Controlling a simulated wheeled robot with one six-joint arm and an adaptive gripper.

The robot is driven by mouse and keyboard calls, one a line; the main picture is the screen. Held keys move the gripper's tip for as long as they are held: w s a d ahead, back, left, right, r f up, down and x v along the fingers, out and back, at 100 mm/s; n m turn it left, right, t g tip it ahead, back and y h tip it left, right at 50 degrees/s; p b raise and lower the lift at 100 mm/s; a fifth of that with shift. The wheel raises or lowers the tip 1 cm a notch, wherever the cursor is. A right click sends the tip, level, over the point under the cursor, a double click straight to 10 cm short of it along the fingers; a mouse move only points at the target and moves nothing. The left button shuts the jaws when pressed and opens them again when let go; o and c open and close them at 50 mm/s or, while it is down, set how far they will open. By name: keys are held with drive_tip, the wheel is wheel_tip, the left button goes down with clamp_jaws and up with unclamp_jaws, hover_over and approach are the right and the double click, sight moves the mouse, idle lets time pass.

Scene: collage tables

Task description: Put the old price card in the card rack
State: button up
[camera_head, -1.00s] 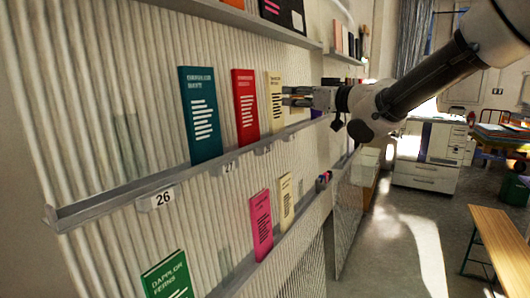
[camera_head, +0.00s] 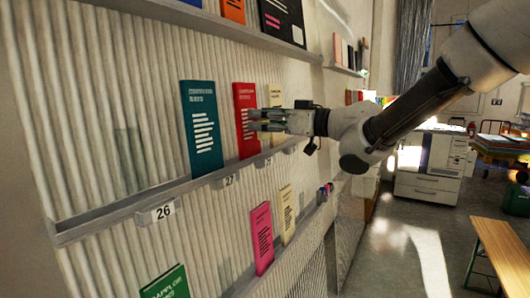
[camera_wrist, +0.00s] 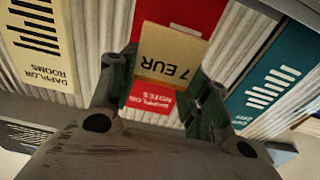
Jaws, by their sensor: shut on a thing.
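My gripper (camera_head: 254,120) is in front of the red booklet (camera_head: 244,112) on the middle ledge. In the wrist view, my gripper (camera_wrist: 166,78) is shut on a small tan price card (camera_wrist: 168,56) reading "7 EUR", upside down in the picture. The card is between the fingertips, with the red booklet behind it; I cannot tell whether they touch. The card cannot be made out in the head view. I cannot identify a card rack for certain in either view.
The ledge (camera_head: 120,212) carries number tags, including 26 (camera_head: 162,213). A teal booklet (camera_head: 201,125) stands left of the red one and a cream booklet (camera_head: 275,97) right. Pink (camera_head: 261,238) and cream booklets stand below.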

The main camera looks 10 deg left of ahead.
sight(252, 142)
wheel_tip(252, 142, down, 6)
drive_tip(key=shift+f, duration=0.15)
drive_tip(key=o, duration=0.7)
